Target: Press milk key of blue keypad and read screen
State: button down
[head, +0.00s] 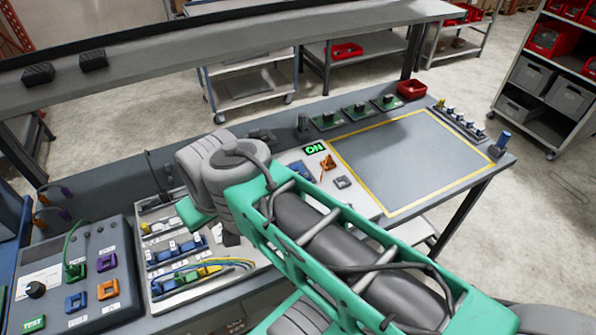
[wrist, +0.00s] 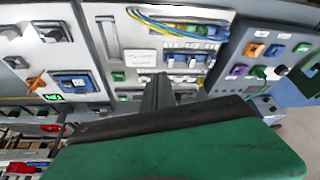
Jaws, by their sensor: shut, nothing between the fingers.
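I cannot make out a blue keypad or a key marked milk in either view. A small dark screen (head: 314,148) with green "ON" lettering sits on the bench panel, right of my arm. It also shows, turned over, in the wrist view (wrist: 53,97). A blue part lies beside it in the wrist view (wrist: 75,82), partly hidden by my arm in the head view. My gripper (wrist: 158,80) is shut and empty, its dark fingers over the pale panels with no clear contact. My arm hides part of the bench in the head view.
A grey control box (head: 90,265) with colored square sockets and a green TEST button stands at the left. A panel with blue connectors and colored wires (head: 205,270) lies beside it. A yellow-edged grey mat (head: 415,160) at right is clear.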

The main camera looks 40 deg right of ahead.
jog(key=w+d+m, duration=0.2)
jog(key=w+d, duration=0.5)
jog(key=w, duration=0.1)
jog(key=m+t+y+b, duration=0.2)
jog(key=m+t+y, duration=0.1)
jog(key=t, duration=0.1)
send_over(298, 174)
notch_tip(298, 174, down, 4)
jog(key=shift+r, duration=0.2)
jog(key=shift+f, duration=0.15)
notch_tip(298, 174, down, 7)
jog(key=b, duration=0.7)
jog(key=shift+f, duration=0.75)
jog(key=shift+b, duration=0.3)
